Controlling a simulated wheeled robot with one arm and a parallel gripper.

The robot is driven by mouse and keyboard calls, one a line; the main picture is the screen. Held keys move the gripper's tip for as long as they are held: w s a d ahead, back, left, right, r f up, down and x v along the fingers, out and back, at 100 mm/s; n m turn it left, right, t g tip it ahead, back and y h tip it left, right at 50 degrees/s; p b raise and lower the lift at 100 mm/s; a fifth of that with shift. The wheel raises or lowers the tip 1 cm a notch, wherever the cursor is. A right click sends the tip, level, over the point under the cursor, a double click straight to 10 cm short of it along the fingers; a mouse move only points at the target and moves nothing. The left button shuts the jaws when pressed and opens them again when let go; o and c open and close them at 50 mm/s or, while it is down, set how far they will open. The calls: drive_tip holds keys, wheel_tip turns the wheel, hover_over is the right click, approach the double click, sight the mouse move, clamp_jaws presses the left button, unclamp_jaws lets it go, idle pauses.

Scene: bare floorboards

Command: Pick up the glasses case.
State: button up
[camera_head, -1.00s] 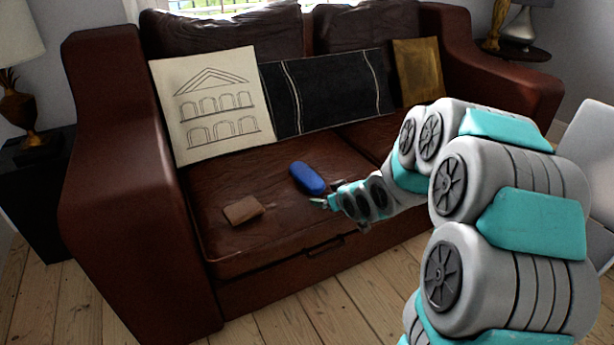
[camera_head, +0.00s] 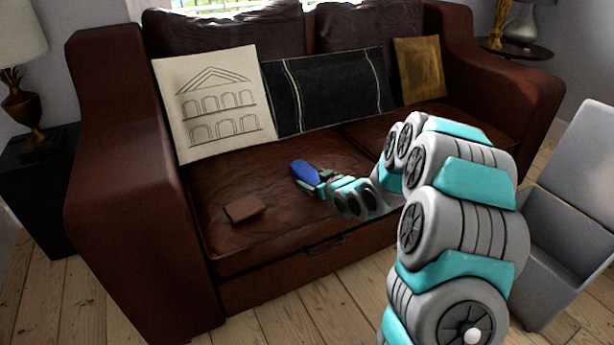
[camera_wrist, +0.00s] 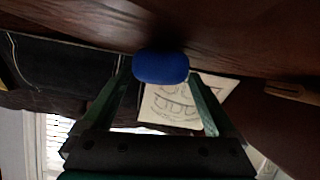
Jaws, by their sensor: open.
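The blue glasses case (camera_head: 304,172) lies on the sofa's seat cushion, left of the middle. In the wrist view the case (camera_wrist: 160,67) shows end-on, close ahead and between the lines of the two fingers. My gripper (camera_head: 319,184) is at the near end of the case, low over the seat, and covers part of it. In the wrist view my gripper (camera_wrist: 162,90) is open, with one finger on each side of the case. I cannot tell whether the fingers touch it.
A brown wallet-like object (camera_head: 245,209) lies on the seat to the left. The brown leather sofa (camera_head: 140,190) has a drawing cushion (camera_head: 215,105), a black cushion (camera_head: 328,90) and a gold cushion (camera_head: 419,69) along its back. A grey open bin (camera_head: 570,215) stands on the right.

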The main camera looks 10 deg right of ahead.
drive_tip(key=x, duration=0.3)
drive_tip(key=shift+w+f, duration=0.15)
drive_tip(key=c, duration=1.2)
